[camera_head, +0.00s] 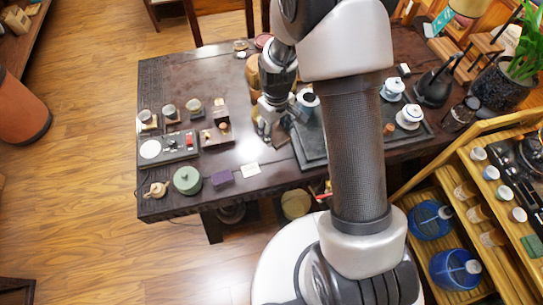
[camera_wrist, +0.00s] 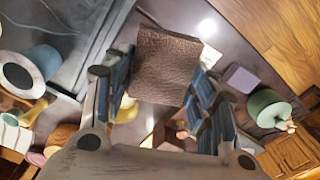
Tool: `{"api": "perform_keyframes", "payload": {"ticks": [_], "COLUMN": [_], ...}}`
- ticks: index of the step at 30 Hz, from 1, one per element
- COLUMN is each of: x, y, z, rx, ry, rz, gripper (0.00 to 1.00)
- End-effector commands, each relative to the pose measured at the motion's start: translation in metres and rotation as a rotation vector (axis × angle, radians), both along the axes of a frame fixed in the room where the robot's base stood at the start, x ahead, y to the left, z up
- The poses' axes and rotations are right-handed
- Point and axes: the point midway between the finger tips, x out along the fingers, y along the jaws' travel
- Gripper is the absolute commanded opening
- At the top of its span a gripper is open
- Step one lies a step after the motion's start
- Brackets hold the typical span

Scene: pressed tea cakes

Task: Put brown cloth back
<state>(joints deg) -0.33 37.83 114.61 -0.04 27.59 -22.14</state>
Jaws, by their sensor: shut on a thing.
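The brown cloth (camera_wrist: 166,70) is a folded, textured square between the two fingers of my gripper (camera_wrist: 160,62) in the wrist view. My gripper is shut on it, and the cloth's far edge sticks out past the fingertips. In the head view my gripper (camera_head: 270,128) points down over the dark table, just left of the dark tea tray (camera_head: 310,158). The cloth is mostly hidden there by the gripper, and I cannot tell whether it touches the table.
A white card (camera_head: 250,169), purple box (camera_head: 222,178), green pot (camera_head: 187,180) and small teapot (camera_head: 156,189) line the near edge. Small wares on stands (camera_head: 170,112) are at left. White lidded cups (camera_head: 409,117) stand at right.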

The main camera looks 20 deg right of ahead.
Motion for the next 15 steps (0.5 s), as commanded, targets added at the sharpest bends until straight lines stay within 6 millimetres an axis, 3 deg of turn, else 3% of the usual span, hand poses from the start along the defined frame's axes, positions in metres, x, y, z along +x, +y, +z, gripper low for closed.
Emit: {"api": "perform_keyframes", "payload": {"ticks": [1,6,10,15], "x": [-0.001,-0.001,0.0,0.001], "y": [0.0,0.0,0.0,0.0], "z": [-0.019,-0.063,-0.085,-0.096], "rx": [0.0,0.0,0.0,-0.001], "ry": [0.004,0.003,0.001,-0.001], "rz": [0.0,0.0,0.0,0.0], "gripper": [0.3,0.3,0.3,0.3]}}
